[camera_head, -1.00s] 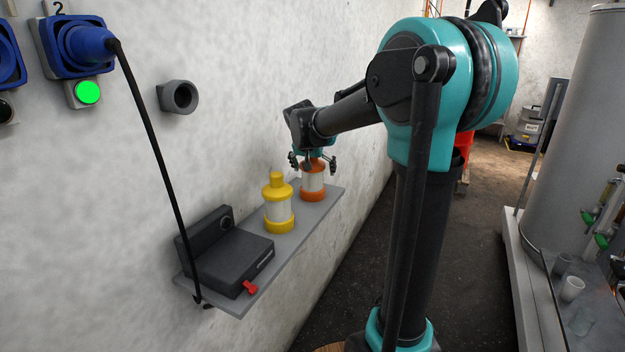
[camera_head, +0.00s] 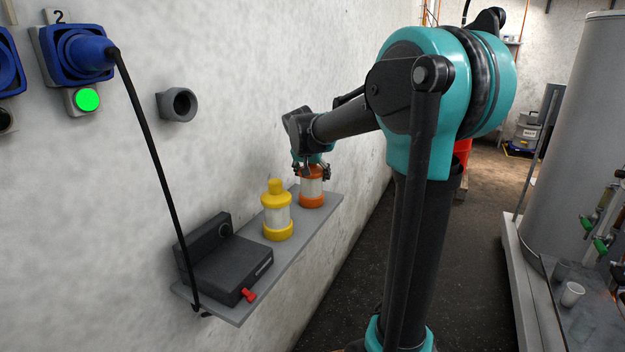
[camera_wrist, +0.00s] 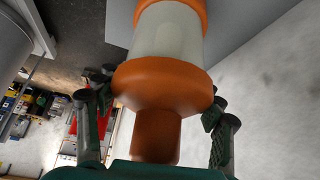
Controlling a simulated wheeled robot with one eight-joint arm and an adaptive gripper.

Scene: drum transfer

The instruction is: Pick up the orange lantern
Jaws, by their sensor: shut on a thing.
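The orange lantern (camera_head: 311,201) stands upright at the far end of the grey wall shelf, with a pale middle and orange base and top. My gripper (camera_head: 312,172) is around its upper part from above, shut on it. In the wrist view the lantern (camera_wrist: 168,40) fills the centre. My gripper's fingers (camera_wrist: 160,118) show on both sides of its orange top. The lantern's base appears to rest on the shelf.
A similar yellow lantern (camera_head: 277,212) stands beside it on the shelf (camera_head: 243,310). A black box (camera_head: 228,265) with a red lever sits at the near end. A black cable (camera_head: 150,160) hangs from a blue plug. The wall is close behind the shelf.

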